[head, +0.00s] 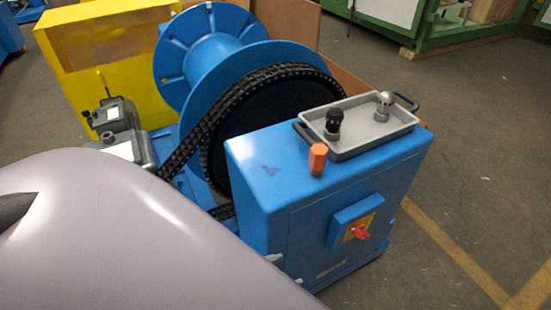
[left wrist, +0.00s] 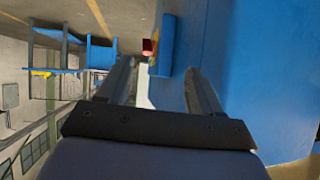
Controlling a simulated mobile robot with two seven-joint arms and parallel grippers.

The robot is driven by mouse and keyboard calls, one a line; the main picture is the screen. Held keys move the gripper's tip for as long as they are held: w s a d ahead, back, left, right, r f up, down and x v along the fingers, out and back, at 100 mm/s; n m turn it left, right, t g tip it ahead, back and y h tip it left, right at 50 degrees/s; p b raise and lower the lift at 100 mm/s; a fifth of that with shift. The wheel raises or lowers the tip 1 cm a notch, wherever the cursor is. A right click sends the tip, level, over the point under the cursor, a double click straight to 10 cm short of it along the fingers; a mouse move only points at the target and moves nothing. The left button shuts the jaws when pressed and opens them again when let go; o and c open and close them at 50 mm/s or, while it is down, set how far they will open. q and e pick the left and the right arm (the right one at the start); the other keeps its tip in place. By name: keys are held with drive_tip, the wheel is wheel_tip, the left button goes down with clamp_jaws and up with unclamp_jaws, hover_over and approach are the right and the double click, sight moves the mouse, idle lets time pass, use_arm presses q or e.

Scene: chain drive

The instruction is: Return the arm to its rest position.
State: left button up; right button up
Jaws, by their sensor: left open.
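My left arm, a large pale lilac link (head: 120,235), fills the lower left of the head view. Only small grey tips of my left gripper (head: 285,269) show past its edge, low in front of the blue cabinet (head: 265,200). In the left wrist view my left gripper (left wrist: 162,80) has its two grey fingers wide apart with nothing between them. The blue cabinet (left wrist: 265,80) fills the right side of that view, close beside one finger. I cannot tell whether they touch. My right gripper is in neither view.
On the cabinet stand a grey tray (head: 350,148) with two knobbed pieces and an orange piece (head: 318,158). A red switch (head: 361,231) juts from its front. Behind are a black chain (head: 235,95), a blue drum (head: 200,75) and a motor (head: 117,118). Floor at right is clear.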

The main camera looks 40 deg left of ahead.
use_arm(q)
drive_tip(key=shift+s+a+f+n+g, duration=0.15)
drive_tip(key=shift+s+f+g, duration=0.15)
drive_tip(key=shift+s, duration=0.2)
drive_tip(key=shift+s+a+f+n+g, duration=0.1)
drive_tip(key=shift+s+f+n+g, duration=0.1)
drive_tip(key=shift+s+f, duration=0.2)
drive_tip(key=shift+r, duration=0.15)
drive_tip(key=shift+r+p, duration=0.7)
drive_tip(key=shift+p, duration=0.05)
